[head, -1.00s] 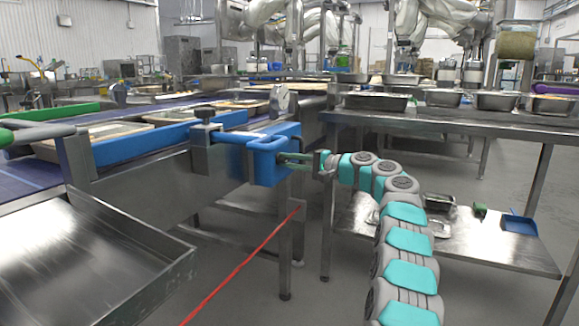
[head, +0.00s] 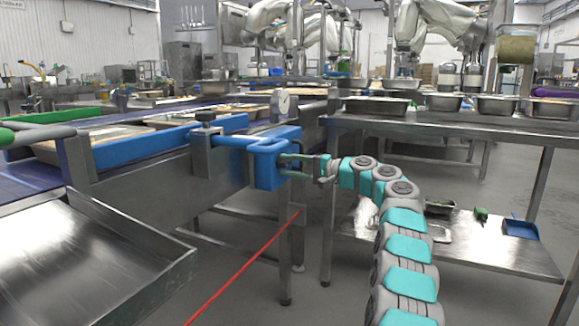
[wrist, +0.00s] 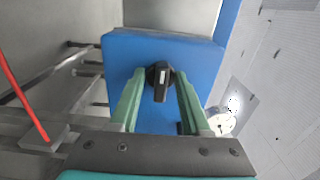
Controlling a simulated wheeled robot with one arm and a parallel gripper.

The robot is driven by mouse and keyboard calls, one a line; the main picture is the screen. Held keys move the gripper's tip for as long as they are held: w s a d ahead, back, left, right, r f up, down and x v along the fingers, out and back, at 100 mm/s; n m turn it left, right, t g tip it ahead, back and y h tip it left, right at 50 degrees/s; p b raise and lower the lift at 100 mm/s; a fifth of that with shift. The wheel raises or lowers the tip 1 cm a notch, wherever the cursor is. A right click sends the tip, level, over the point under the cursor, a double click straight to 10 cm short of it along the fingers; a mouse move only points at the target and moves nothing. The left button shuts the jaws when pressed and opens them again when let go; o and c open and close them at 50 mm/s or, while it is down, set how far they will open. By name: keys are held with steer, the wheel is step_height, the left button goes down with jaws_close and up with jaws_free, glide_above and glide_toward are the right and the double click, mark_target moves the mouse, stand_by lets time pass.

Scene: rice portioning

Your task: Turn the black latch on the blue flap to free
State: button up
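The blue flap (head: 268,170) is a blue block at the end of the conveyor side, in the middle of the head view. It fills the centre of the wrist view (wrist: 200,62). The black latch (wrist: 160,80), a knob with a white mark, sits on the flap's face; the head view does not show it clearly. My gripper (wrist: 157,96) is open, its two green fingers on either side of the latch with gaps showing. In the head view my gripper (head: 297,164) reaches the flap's right side.
A steel tray (head: 90,265) stands at the lower left. A red line (head: 245,262) slants up from the floor towards the conveyor leg. A steel table (head: 440,121) with metal pans stands at the right, with a lower shelf (head: 470,250). A round dial (wrist: 222,122) lies right of the fingers.

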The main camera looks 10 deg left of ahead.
steer(key=v, duration=0.8)
steer(key=shift+a+r, duration=0.1)
stand_by(0.3)
steer(key=s+a+n+g+h+p, duration=0.15)
steer(key=s+a+g, duration=0.35)
steer(key=s, duration=0.8)
steer(key=s+f+n+g+h+p, duration=0.1)
steer(key=s+f+h, duration=0.15)
steer(key=s, duration=0.55)
steer(key=s+f+h+p, duration=0.1)
steer(key=s+f+h, duration=0.15)
steer(key=s, duration=0.65)
steer(key=s+d+f+h+p, duration=0.1)
steer(key=s+d+f+h, duration=0.2)
steer(key=s+d, duration=0.4)
steer(key=s+d+f+n+g+h+p, duration=0.1)
steer(key=s+d+f+h, duration=0.3)
steer(key=s, duration=1)
steer(key=s+d+f+g+h+p, duration=0.1)
steer(key=s+d+f+h, duration=0.2)
steer(key=s+d+f, duration=0.3)
steer(key=s+d, duration=0.4)
steer(key=shift+s+d+p, duration=0.2)
steer(key=shift+s+p, duration=0.1)
steer(key=shift+p, duration=0.1)
